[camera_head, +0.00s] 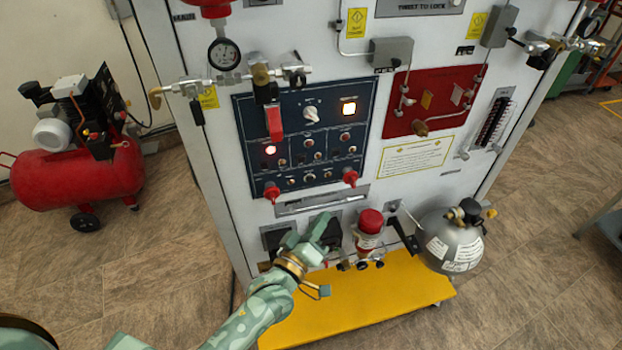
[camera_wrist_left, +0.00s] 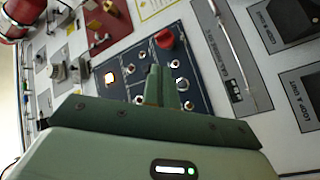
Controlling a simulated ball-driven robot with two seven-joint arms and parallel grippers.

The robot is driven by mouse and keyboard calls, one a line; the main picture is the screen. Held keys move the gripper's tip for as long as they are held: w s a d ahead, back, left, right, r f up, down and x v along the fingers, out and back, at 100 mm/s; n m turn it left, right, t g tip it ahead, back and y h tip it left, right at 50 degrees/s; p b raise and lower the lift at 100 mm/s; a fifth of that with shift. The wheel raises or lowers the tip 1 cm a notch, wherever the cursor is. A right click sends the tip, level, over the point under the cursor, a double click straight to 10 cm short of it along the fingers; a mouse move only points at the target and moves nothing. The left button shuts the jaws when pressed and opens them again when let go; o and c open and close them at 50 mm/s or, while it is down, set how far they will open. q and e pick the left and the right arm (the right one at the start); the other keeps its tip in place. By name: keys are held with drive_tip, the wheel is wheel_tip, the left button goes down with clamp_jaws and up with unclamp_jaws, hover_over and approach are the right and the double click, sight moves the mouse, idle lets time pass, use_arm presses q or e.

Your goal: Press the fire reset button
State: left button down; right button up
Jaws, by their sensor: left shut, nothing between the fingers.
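The dark blue control panel (camera_head: 250,115) is on the front of the white trainer cabinet. It carries several small round buttons, a bright square lamp (camera_head: 349,108) at upper right, and a small lit lamp (camera_head: 270,150) at left. I cannot read which button is the fire reset. My left gripper (camera_head: 319,228) is shut and empty, below the panel in the head view. In the left wrist view its fingers (camera_wrist_left: 162,84) overlap the panel (camera_wrist_left: 187,50) and hide part of it. I cannot tell that they touch it. My right gripper is not in view.
Red knobs (camera_head: 350,177) stick out along the panel's lower edge, and a red tag (camera_head: 274,124) hangs in front of it. A red-capped valve (camera_head: 370,222) and a grey tank (camera_head: 455,240) stand right of my left gripper, above a yellow platform (camera_head: 400,300). A red compressor (camera_head: 80,175) stands left.

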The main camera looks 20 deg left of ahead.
sight(310, 179)
use_arm(q)
drive_tip(key=shift+w, duration=0.1)
drive_tip(key=w+a+b, duration=0.3)
drive_tip(key=w+a, duration=0.2)
drive_tip(key=w, duration=0.2)
idle(0.4)
drive_tip(key=shift+w, duration=0.15)
idle(1.7)
drive_tip(key=shift+w+a, duration=0.2)
drive_tip(key=shift+w, duration=0.05)
